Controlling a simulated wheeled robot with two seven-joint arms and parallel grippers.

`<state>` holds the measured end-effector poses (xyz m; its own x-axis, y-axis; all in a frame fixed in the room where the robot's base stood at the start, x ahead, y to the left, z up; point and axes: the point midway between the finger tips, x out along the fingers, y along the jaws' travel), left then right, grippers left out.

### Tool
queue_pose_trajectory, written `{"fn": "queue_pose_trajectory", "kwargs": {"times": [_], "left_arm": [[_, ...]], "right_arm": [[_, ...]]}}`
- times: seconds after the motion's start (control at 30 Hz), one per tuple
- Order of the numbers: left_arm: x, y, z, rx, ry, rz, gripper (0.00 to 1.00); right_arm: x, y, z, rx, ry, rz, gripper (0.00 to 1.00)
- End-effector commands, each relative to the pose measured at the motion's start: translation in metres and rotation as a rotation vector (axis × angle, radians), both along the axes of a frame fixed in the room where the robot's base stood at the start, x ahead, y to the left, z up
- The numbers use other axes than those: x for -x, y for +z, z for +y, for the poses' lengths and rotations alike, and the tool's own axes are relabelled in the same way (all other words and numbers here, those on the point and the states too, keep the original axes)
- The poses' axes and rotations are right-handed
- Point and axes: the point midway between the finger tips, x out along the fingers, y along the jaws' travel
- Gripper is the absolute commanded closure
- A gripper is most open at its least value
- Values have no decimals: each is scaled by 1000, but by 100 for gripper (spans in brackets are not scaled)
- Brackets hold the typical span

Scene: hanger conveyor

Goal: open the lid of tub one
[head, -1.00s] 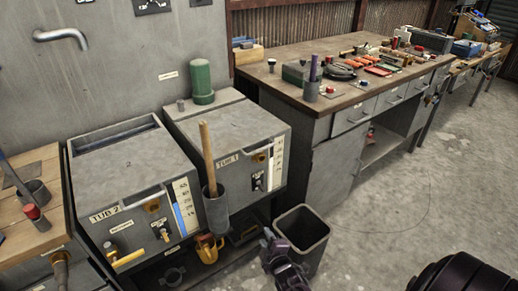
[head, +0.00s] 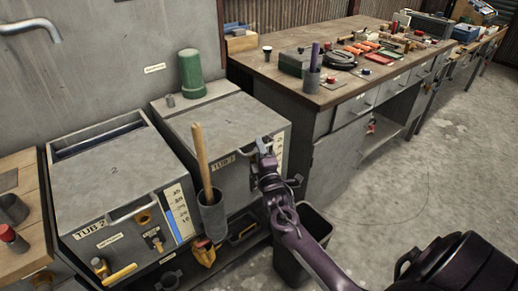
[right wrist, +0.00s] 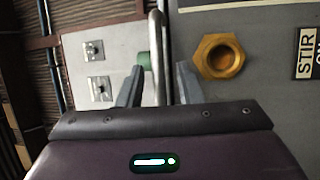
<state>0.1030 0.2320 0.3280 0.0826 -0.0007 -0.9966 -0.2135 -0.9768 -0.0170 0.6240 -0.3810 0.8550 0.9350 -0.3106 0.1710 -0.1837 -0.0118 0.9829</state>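Tub one (head: 228,113) is a grey box with a flat lid, which lies shut; its "TUB 1" label (head: 223,163) is on the front. My right gripper (head: 264,147) is at the lid's front edge, near the right corner. In the right wrist view its two fingers (right wrist: 160,84) are apart. A thin grey bar (right wrist: 157,45), apparently the lid's handle, shows between the fingers; I cannot tell whether they touch it. A brass nut (right wrist: 219,57) sits right of the fingers. My arm hides part of the tub's front. My left gripper is not in view.
Tub two (head: 115,170) stands to the left. A grey cup (head: 212,216) with a wooden stick (head: 201,160) is in front of tub one. A green cylinder (head: 191,75) stands behind its lid. A bin (head: 315,224) is below my right arm. A cluttered workbench (head: 300,92) is at right.

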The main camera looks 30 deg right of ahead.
Motion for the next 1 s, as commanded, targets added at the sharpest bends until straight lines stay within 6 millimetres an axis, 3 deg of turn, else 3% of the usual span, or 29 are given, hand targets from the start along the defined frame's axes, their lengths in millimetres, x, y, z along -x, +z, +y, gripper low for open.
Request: {"fn": "queue_pose_trajectory", "kwargs": {"times": [0.3, 0.57, 1.0], "left_arm": [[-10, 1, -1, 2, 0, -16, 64], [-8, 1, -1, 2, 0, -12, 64], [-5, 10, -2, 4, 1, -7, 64]], "right_arm": [[-3, 0, -1, 0, 0, 1, 69], [-3, 0, -1, 0, 0, 1, 100], [-4, 8, -1, 1, 1, 13, 100]]}}
